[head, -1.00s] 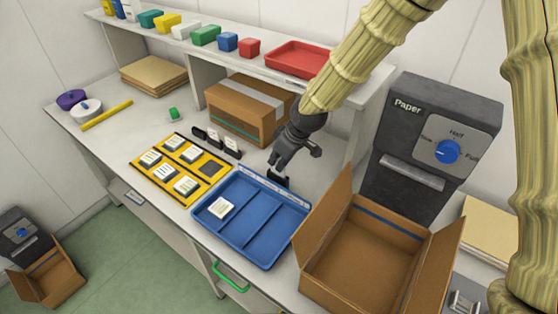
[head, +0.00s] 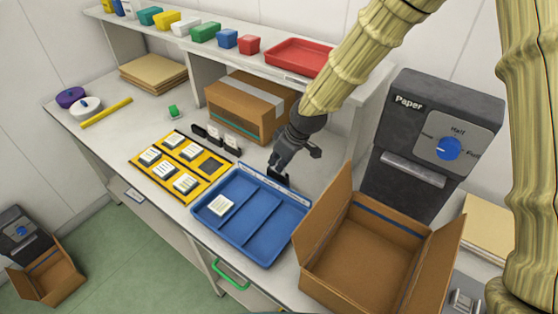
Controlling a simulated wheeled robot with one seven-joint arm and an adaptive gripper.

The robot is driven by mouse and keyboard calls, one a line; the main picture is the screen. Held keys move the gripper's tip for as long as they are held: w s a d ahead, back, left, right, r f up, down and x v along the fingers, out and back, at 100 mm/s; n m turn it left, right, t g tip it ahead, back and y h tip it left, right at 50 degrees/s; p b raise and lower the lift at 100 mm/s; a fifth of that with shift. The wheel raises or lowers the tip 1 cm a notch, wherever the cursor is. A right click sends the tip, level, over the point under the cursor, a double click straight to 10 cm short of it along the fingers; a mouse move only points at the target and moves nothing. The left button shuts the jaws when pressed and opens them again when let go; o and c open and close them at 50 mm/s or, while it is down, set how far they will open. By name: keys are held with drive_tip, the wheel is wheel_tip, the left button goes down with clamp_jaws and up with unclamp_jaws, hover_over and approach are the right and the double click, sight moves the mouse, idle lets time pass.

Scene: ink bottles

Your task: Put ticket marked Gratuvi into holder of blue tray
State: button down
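The blue tray (head: 236,242) lies on the bench, with one white labelled block (head: 221,205) in its left compartment. A pale strip (head: 262,173) runs along its back rim; whether this is the holder is unclear. No ticket is clearly visible there. Black stands (head: 215,138) behind the yellow tray bear small white cards, too small to read. The name Gratuvi is not legible anywhere.
A yellow tray (head: 152,171) with several white-topped blocks stands left of the blue tray. A closed cardboard box (head: 240,115) stands behind my gripper.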

idle(0.3)
drive_tip(key=c, duration=1.6)
unclamp_jaws()
drive_tip(key=shift+o, duration=0.2)
drive_tip(key=shift+r, duration=0.1)
drive_tip(key=v, duration=1.1)
drive_tip(key=shift+d+r, duration=0.2)
drive_tip(key=shift+r, duration=0.15)
drive_tip(key=shift+r, duration=0.1)
